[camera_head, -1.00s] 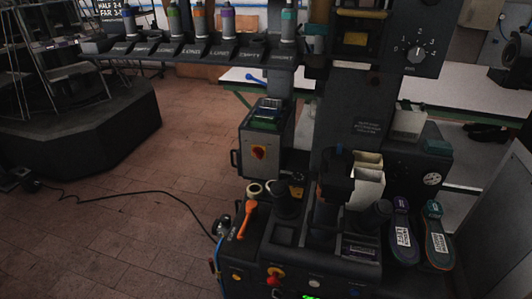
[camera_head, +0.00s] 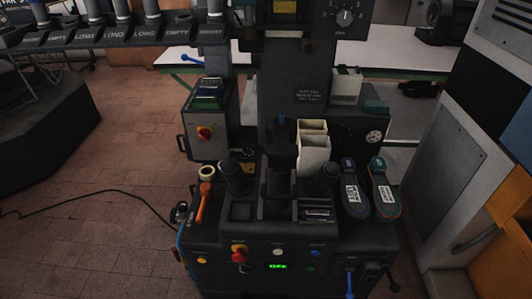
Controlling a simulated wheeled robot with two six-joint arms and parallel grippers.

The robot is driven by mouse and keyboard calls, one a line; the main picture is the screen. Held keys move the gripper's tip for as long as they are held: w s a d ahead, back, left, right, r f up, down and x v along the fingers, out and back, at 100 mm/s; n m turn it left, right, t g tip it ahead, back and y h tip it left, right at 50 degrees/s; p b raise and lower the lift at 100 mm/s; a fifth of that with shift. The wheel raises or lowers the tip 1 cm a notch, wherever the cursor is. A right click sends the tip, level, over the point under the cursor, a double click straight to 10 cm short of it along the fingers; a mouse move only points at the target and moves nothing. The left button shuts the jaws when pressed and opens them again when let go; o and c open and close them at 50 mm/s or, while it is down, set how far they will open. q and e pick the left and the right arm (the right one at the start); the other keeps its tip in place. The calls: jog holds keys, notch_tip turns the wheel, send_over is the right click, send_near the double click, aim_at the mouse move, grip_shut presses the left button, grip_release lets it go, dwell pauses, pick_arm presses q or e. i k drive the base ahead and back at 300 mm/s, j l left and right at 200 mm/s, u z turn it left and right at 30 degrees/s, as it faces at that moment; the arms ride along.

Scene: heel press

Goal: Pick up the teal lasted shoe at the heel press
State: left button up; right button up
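The teal lasted shoe (camera_head: 383,190) lies on the right side of the heel press (camera_head: 275,212), with its teal end away from me, an orange-edged dark sole up and a white label on it. A purple lasted shoe (camera_head: 354,192), also with a white label, lies close beside it on the left. Neither of my grippers shows in the head view.
A grey cabinet (camera_head: 465,130) rises at right. Brick floor (camera_head: 90,230) is open at left, crossed by a black cable.

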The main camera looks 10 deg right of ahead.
aim_at(387, 202)
jog(key=z, duration=1.4)
